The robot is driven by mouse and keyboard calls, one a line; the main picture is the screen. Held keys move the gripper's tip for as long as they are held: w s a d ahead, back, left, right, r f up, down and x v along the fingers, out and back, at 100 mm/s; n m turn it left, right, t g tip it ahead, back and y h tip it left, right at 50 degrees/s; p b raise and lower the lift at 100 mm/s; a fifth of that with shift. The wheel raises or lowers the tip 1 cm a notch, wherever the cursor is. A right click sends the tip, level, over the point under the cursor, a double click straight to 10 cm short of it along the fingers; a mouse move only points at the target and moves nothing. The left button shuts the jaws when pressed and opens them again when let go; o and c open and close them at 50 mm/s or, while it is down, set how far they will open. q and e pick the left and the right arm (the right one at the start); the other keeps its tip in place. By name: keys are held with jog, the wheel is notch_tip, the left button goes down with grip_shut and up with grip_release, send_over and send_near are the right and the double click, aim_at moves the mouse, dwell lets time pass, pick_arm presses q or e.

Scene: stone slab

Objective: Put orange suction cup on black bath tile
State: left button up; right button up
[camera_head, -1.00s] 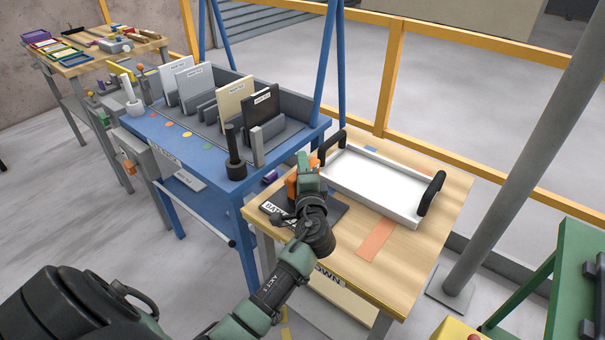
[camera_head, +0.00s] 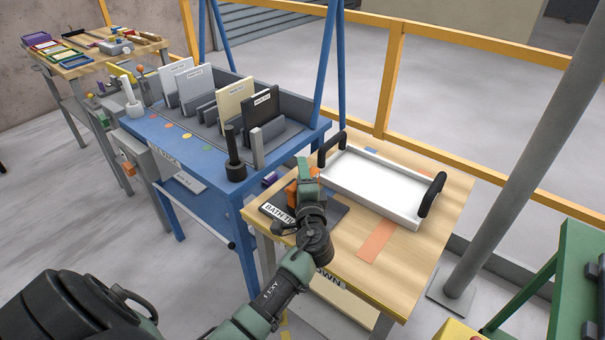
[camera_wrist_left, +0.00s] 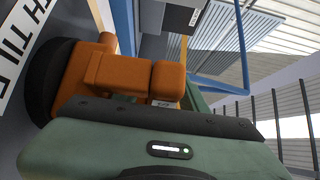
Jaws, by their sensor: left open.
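The black bath tile (camera_head: 335,211) lies flat on the wooden table, with a white label along its front left edge. The orange suction cup (camera_head: 291,192) is at the tile, partly hidden by my left gripper (camera_head: 305,172). In the left wrist view the suction cup (camera_wrist_left: 110,75) shows an orange body and handle with a black round pad (camera_wrist_left: 45,80) close to the tile's label (camera_wrist_left: 18,50). The pad appears to rest on the tile, but the contact is not clear. My left gripper is open, right beside the cup's handle. My right gripper is out of view.
A white tray (camera_head: 375,185) with black handles stands behind and to the right on the wooden table (camera_head: 440,235). An orange strip (camera_head: 377,241) marks the table front. The blue rack table (camera_head: 190,150) with upright tiles stands close on the left.

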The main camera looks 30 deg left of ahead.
pick_arm(q)
jog(key=b+v, duration=0.1)
jog(key=v, duration=1)
jog(key=shift+s+d+r, duration=0.15)
jog(key=shift+s+d, duration=0.2)
jog(key=shift+s, duration=0.1)
